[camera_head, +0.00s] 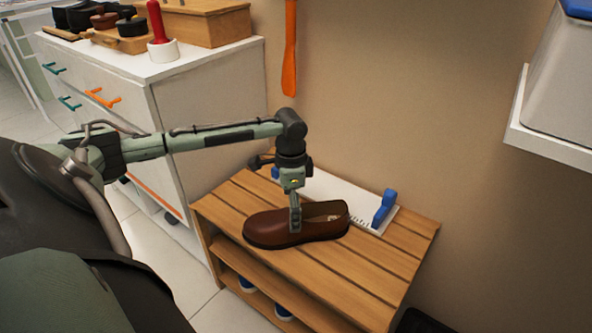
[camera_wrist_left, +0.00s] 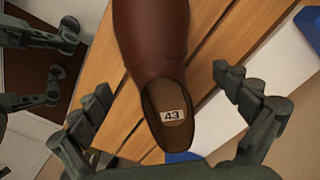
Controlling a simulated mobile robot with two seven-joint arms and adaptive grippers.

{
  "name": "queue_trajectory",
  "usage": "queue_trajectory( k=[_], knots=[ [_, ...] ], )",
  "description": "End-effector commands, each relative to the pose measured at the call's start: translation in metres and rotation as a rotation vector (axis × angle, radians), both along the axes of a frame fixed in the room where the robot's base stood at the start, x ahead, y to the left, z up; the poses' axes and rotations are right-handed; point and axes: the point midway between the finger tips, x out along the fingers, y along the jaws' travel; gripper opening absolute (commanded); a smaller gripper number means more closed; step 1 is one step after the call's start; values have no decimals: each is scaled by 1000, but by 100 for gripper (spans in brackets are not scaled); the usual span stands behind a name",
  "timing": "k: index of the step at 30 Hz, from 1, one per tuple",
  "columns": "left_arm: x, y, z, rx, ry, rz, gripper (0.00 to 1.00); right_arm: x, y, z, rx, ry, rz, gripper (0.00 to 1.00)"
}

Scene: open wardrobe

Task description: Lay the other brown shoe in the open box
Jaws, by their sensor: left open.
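The brown shoe (camera_head: 296,224) lies sole down on the slatted bench, toe to the left. In the left wrist view the shoe (camera_wrist_left: 155,50) shows its opening and a label reading 43 at the heel end. My left gripper (camera_head: 295,218) is over it from above, open, with one finger on each side of the shoe's heel part; a gap shows between the fingers (camera_wrist_left: 165,102) and the shoe. What seems to be my right gripper (camera_wrist_left: 62,58) shows open at the left edge of the left wrist view. I cannot clearly make out the open box.
The bench (camera_head: 400,245) holds a white measuring board (camera_head: 340,190) with blue ends behind the shoe. Blue-and-white shoes (camera_head: 247,284) stand on its lower shelf. A white drawer unit (camera_head: 205,90) with a wooden box (camera_head: 207,22) stands left. A wall shelf (camera_head: 550,145) is at right.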

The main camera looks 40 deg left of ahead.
Motion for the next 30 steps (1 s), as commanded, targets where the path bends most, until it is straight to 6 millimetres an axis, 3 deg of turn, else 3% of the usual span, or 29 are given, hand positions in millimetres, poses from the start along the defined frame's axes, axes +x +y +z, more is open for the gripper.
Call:
queue_trajectory(
  k=[9,12,20,30],
  knots=[
    [0,-1,-39,0,1,0,100,-9,-1,13,-8,-3,-6,96],
    [0,-1,-52,1,0,-1,100,3,6,21,5,-62,16,96],
    [0,0,-56,2,-1,-2,100,8,10,23,11,-80,23,96],
    [0,-1,-56,2,-1,-1,58,8,10,22,11,-80,23,96]
  ],
)
